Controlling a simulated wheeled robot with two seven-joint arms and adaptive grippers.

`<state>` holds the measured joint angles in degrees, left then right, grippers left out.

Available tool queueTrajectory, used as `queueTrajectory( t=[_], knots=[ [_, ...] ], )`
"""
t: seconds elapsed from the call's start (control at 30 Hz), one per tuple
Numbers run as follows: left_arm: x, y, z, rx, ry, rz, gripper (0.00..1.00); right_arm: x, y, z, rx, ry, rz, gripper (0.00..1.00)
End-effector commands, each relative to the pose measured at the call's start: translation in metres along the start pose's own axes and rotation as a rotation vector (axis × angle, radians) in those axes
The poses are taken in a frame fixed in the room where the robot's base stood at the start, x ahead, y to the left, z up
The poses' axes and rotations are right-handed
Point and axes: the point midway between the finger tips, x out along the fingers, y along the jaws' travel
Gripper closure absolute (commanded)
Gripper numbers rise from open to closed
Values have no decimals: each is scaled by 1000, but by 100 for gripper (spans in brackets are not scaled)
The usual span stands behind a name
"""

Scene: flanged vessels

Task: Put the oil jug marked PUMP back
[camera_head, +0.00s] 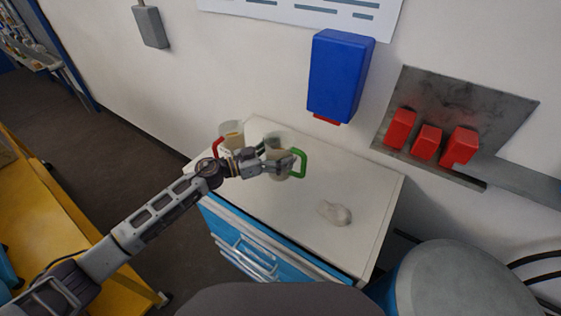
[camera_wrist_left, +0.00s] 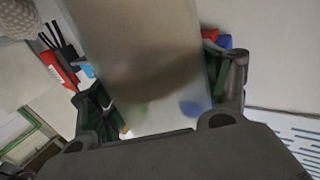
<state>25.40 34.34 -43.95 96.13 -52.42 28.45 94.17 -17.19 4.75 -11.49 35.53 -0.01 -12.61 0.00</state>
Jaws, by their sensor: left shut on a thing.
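Two translucent jugs are at the back left of the white cabinet top (camera_head: 348,230). One has a green handle (camera_head: 302,163), the other a red handle (camera_head: 220,146). My left gripper (camera_head: 288,164) is shut on the green-handled jug (camera_head: 277,138), reaching it from the left and covering part of its body. In the left wrist view a cloudy jug body (camera_wrist_left: 150,65) with a brownish band stands between the two dark fingers (camera_wrist_left: 160,105). No PUMP marking is readable on either jug. I cannot tell whether the held jug touches the top. My right gripper is not in view.
A blue wall box (camera_head: 340,78) hangs above the back edge. Red holders (camera_head: 428,142) sit on a metal wall plate. A grey drum (camera_head: 465,280) stands at the right.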

Motion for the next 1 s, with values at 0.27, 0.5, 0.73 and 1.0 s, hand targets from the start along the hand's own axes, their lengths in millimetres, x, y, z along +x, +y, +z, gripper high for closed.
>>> queueTrajectory(
  t=[0.27, 0.5, 0.73, 1.0],
  knots=[
    [0, 0, 2, -1, 2, 0, 53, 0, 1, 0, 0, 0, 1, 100],
    [1, 1, 26, -3, 3, 0, 53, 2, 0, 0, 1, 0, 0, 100],
    [0, 0, 36, 1, 3, 0, 53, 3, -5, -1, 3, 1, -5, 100],
    [0, 0, 36, 1, 2, 0, 53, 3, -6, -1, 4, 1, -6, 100]
  ],
)
